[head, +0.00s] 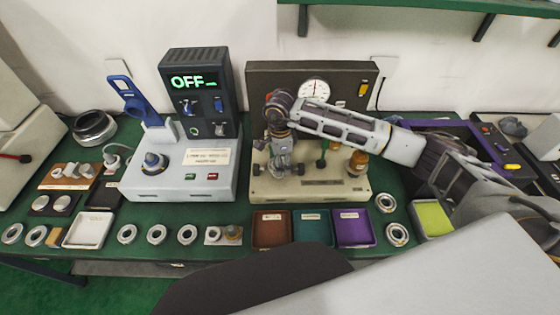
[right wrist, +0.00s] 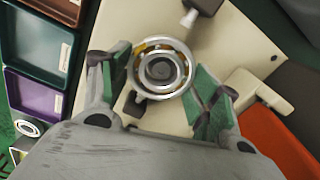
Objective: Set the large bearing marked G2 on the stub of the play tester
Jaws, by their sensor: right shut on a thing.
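The play tester (head: 312,190) has a cream base, a dark back panel and a round dial gauge (head: 314,90). My right gripper (head: 283,166) reaches over its left part from above. In the right wrist view my right gripper (right wrist: 160,82) is shut on a large bearing (right wrist: 137,77), a steel ring with a brassy cage. The grey round end of the stub (right wrist: 159,69) shows inside the bore. I cannot tell how far down the ring sits around it. No G2 mark is legible. My left gripper is not in view.
Brown (head: 271,230), teal (head: 311,228) and purple (head: 353,227) trays stand in front of the tester. A white machine (head: 180,175) with an OFF display stands to its left. Several smaller rings (head: 157,234) lie along the front edge. An orange-capped post (head: 357,163) stands right of the gripper.

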